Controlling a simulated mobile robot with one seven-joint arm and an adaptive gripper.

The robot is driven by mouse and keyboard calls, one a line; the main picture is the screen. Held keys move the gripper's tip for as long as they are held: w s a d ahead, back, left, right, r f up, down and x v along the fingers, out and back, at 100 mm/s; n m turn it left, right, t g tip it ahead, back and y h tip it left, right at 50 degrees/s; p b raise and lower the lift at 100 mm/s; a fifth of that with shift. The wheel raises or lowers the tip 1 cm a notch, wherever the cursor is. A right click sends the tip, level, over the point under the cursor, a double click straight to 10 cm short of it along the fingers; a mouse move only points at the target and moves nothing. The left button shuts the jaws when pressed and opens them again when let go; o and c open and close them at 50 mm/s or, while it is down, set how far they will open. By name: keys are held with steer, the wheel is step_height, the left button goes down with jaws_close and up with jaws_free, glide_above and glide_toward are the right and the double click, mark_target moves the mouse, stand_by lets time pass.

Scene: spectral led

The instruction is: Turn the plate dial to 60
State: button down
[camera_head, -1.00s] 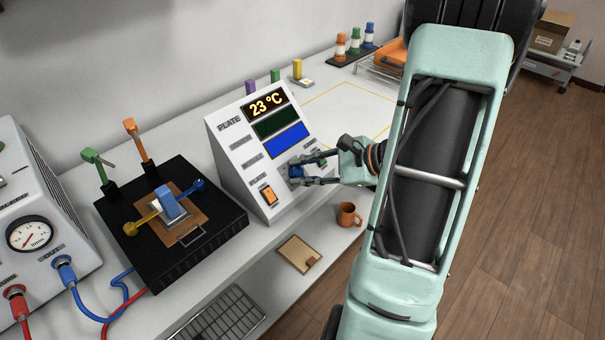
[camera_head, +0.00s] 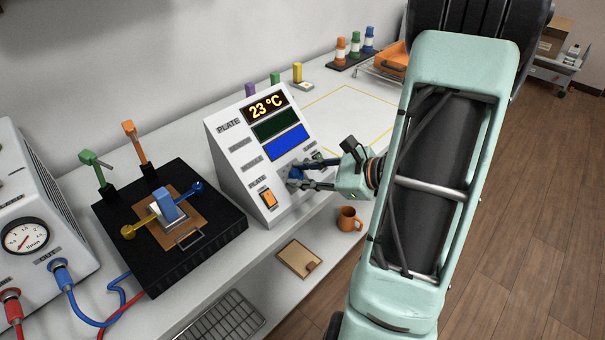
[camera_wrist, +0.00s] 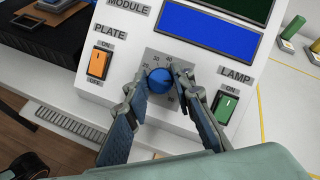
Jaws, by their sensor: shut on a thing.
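The plate dial is a blue round knob (camera_wrist: 160,80) on the sloped white front of the control box (camera_head: 235,160), with a number scale around it in the wrist view. My gripper (camera_head: 297,176) reaches it from the right in the head view. In the wrist view my gripper (camera_wrist: 160,84) has one finger on each side of the knob, shut on it. The fingers hide part of the scale, and I cannot read the setting. The display (camera_head: 266,107) reads 23 °C.
An orange plate switch (camera_wrist: 99,64) is left of the dial, and a green lamp switch (camera_wrist: 226,106) is right of it. A black plate with a clamped block (camera_head: 168,206) stands left of the box. An orange mug (camera_head: 349,218) stands below my gripper.

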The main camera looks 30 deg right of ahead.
steer(key=c, duration=1.7)
jaws_free()
steer(key=shift+o, duration=0.2)
steer(key=v, duration=1.2)
